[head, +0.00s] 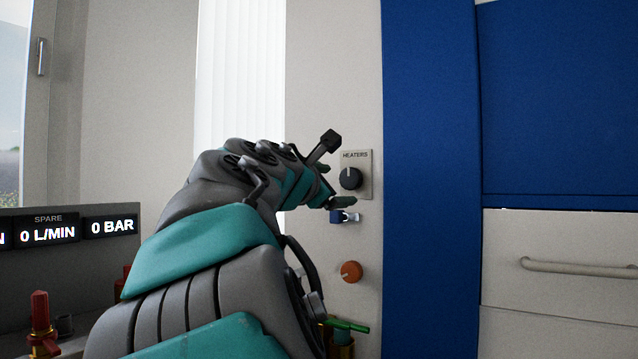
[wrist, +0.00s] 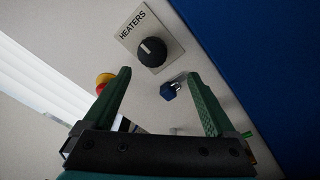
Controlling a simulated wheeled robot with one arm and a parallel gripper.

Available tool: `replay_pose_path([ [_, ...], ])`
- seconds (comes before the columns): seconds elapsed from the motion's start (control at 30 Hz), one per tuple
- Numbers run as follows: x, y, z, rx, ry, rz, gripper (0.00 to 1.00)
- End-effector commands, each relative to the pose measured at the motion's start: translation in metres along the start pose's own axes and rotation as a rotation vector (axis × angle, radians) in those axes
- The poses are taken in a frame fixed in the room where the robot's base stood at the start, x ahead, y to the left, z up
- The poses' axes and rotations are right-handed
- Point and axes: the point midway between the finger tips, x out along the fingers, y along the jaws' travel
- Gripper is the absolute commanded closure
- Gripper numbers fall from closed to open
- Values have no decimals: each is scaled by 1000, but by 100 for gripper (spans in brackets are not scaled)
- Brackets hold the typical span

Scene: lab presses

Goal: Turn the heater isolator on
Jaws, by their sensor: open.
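The heater isolator is a dark round knob (head: 350,178) on a grey plate marked HEATERS, on a pale upright panel. It also shows in the wrist view (wrist: 153,54), top centre, with its pale pointer line towards the label. My gripper (head: 332,186) is close to the knob, at its left in the head view. In the wrist view my gripper (wrist: 159,76) has its two green fingers wide apart with nothing between the tips. The knob lies just beyond the fingertips in that view; I cannot tell whether they touch it.
A blue item with a metal part (head: 345,216), also in the wrist view (wrist: 169,91), sits below the knob. An orange knob (head: 351,271) is lower down. A red and yellow button (wrist: 104,80) is beside the left finger. A blue column (head: 430,180) stands right.

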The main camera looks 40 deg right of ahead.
Motion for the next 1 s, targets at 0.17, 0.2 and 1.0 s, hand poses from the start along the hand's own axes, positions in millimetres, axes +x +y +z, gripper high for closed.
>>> replay_pose_path([
  [0.17, 0, 14, 7, -52, -32, 26, 9],
  [0.2, 2, 13, 7, -52, -32, 26, 9],
  [1.0, 75, 13, 8, -48, -27, 23, 9],
])
